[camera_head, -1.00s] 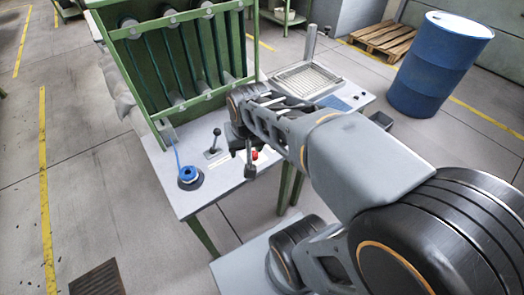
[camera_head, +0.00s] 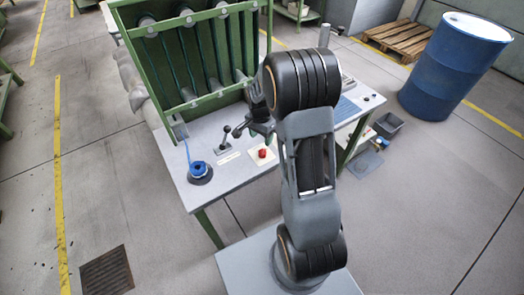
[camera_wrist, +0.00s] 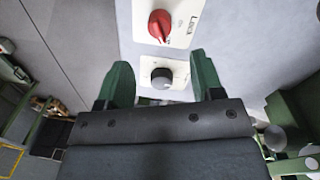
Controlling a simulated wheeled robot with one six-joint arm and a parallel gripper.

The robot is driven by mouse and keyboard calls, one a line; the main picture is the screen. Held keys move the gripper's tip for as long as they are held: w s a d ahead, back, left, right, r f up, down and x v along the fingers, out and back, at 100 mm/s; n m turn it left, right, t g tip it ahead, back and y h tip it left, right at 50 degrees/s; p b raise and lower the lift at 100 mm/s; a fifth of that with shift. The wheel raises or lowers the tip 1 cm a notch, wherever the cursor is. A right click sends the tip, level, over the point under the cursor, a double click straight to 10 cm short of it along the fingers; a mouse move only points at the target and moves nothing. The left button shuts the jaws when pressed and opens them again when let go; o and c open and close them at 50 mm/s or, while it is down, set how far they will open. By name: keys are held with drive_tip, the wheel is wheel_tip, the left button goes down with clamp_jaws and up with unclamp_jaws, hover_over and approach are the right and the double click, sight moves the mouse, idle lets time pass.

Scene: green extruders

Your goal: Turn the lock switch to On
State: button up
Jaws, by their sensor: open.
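A red switch knob (camera_wrist: 160,25) sits on a white plate beside a black printed label, apparently "Lock", too small to read surely. The red knob (camera_head: 262,153) also shows on the workbench in the head view. In the wrist view a grey round knob (camera_wrist: 162,78) on a second white plate lies in line with the gap between my fingers. My gripper (camera_wrist: 161,72) is open and empty, its two green fingers apart. The red knob lies beyond the fingertips. In the head view my gripper (camera_head: 243,130) is over the bench, partly hidden by my arm.
A black-ball lever (camera_head: 224,140) stands left of the red knob, close to my gripper. A blue ring-shaped part (camera_head: 199,169) is at the bench's left front. The green frame (camera_head: 190,60) rises behind. A blue drum (camera_head: 452,68) stands on the floor at right.

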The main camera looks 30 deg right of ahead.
sight(262, 151)
drive_tip(key=f, duration=0.8)
drive_tip(key=shift+s+d+f, duration=0.1)
drive_tip(key=shift+s+f, duration=0.1)
drive_tip(key=shift+f, duration=0.15)
drive_tip(key=shift+c, duration=0.2)
drive_tip(key=c, duration=0.9)
